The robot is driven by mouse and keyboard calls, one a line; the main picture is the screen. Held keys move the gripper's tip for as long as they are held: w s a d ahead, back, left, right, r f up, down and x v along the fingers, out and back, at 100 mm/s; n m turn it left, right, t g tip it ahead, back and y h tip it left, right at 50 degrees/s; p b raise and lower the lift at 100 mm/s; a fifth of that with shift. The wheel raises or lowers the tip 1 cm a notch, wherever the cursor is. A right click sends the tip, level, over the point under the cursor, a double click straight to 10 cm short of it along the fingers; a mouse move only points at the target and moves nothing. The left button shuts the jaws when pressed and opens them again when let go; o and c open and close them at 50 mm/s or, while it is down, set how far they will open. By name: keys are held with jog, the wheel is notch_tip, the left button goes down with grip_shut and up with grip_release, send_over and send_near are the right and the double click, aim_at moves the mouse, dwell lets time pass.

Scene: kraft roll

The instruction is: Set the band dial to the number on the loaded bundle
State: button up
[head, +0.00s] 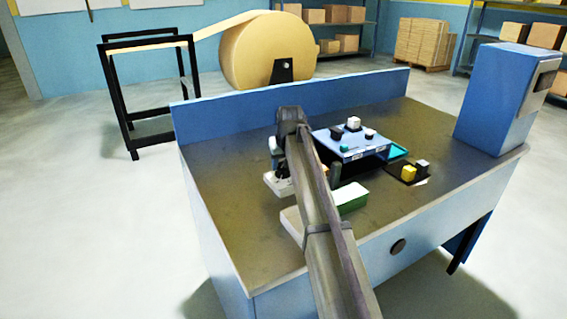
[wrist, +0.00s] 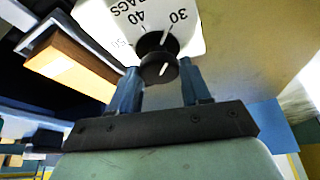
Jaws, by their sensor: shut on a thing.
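The band dial (wrist: 158,69) is a black round knob with a white pointer line, in front of a white plate (wrist: 190,40) lettered "BAGS" with 30, 40 and a faint 50. The pointer leans up and slightly right, towards the 30 side. My gripper (wrist: 160,88) is shut on the knob, one blue-grey finger on each side. In the head view, my arm hides most of the gripper and dial; part of a pale dial housing (head: 276,185) shows beside it. A brown block with pale edges (wrist: 75,65) lies left of the dial; I cannot tell whether it is the loaded bundle, and no number shows on it.
On the bench (head: 235,225) stand a blue control box (head: 352,148) with several knobs, a green-sided block (head: 352,200), and a dark tray with yellow and grey blocks (head: 408,172). A tall blue box (head: 505,100) stands at the right. The left of the bench is clear.

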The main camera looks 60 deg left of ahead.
jog(key=shift+s+m, duration=0.1)
jog(key=shift+m, duration=0.5)
jog(key=shift+t, duration=0.3)
jog(key=o, duration=1)
jog(key=shift+o, duration=0.2)
jog(key=v, duration=1.4)
jog(key=shift+a, duration=0.15)
